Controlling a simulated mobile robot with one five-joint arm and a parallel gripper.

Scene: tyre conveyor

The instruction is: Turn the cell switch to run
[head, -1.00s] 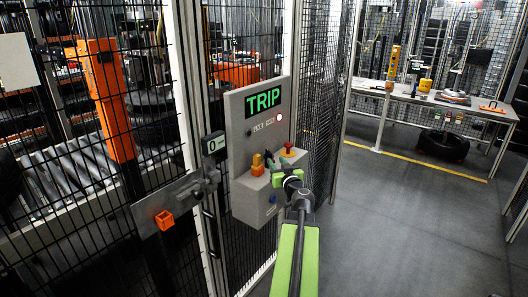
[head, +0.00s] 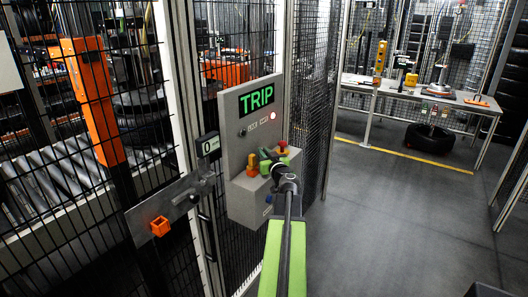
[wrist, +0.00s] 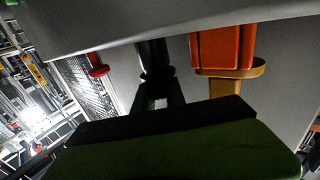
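The grey cell panel (head: 235,150) stands at the fence with a green TRIP display (head: 257,95) and a lit lamp (head: 273,116). Its lower box carries an orange-yellow control (head: 253,163) on the left and a red button (head: 282,147) at the back right. My gripper (head: 268,158) is at the box between them and hides part of it. In the wrist view a dark upright piece (wrist: 154,58), perhaps the switch handle, meets my fingertips. The orange control (wrist: 222,48) is right of it, the red button (wrist: 97,66) left. Whether the fingers grip it is unclear.
A small box marked 0 (head: 209,144) and a latch plate with an orange block (head: 160,226) are on the fence left of the panel. The floor (head: 395,215) at right is clear.

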